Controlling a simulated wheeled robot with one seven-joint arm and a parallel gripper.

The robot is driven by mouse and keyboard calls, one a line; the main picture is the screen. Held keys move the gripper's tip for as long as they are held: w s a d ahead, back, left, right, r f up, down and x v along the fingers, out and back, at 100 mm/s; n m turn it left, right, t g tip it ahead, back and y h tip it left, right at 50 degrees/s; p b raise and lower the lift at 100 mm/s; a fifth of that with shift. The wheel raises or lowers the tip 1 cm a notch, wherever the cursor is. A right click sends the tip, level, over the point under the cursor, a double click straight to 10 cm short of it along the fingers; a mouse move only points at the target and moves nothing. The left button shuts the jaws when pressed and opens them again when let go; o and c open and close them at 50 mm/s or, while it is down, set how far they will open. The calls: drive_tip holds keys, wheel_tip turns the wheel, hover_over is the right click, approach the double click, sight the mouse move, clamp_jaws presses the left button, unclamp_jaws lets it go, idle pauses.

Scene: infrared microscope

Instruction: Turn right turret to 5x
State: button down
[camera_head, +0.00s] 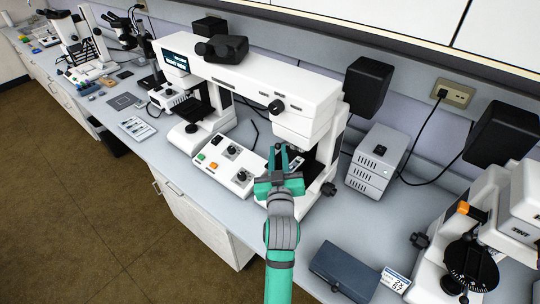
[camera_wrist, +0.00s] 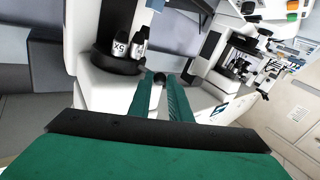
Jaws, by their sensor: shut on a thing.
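The white microscope (camera_head: 245,85) stands on the bench and has a left and a right column. The right turret shows in the wrist view as a black disk (camera_wrist: 115,63). It carries a white objective marked 5X (camera_wrist: 120,47) and a second objective (camera_wrist: 140,45), whose marking I cannot read. In the head view the turret is mostly hidden under the microscope's right end. My green gripper (camera_head: 278,152) is in front of that right end. In the wrist view the fingertips (camera_wrist: 161,80) are closed together on a small dark knob (camera_wrist: 159,78) beside the turret disk.
A control box (camera_head: 225,163) with buttons lies left of my gripper. A grey power unit (camera_head: 378,163) stands to the right. A dark blue case (camera_head: 345,270) lies on the bench front, with another microscope (camera_head: 490,235) at far right. Bench space between case and power unit is clear.

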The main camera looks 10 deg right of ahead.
drive_tip(key=shift+a, duration=0.35)
drive_tip(key=c, duration=1.9)
unclamp_jaws()
drive_tip(key=shift+d, duration=0.15)
drive_tip(key=s, duration=0.3)
drive_tip(key=s+a, duration=0.1)
drive_tip(key=s, duration=0.6)
drive_tip(key=shift+s+a, duration=0.15)
drive_tip(key=shift+s, duration=0.2)
drive_tip(key=shift+w, duration=0.1)
drive_tip(key=shift+c, duration=0.4)
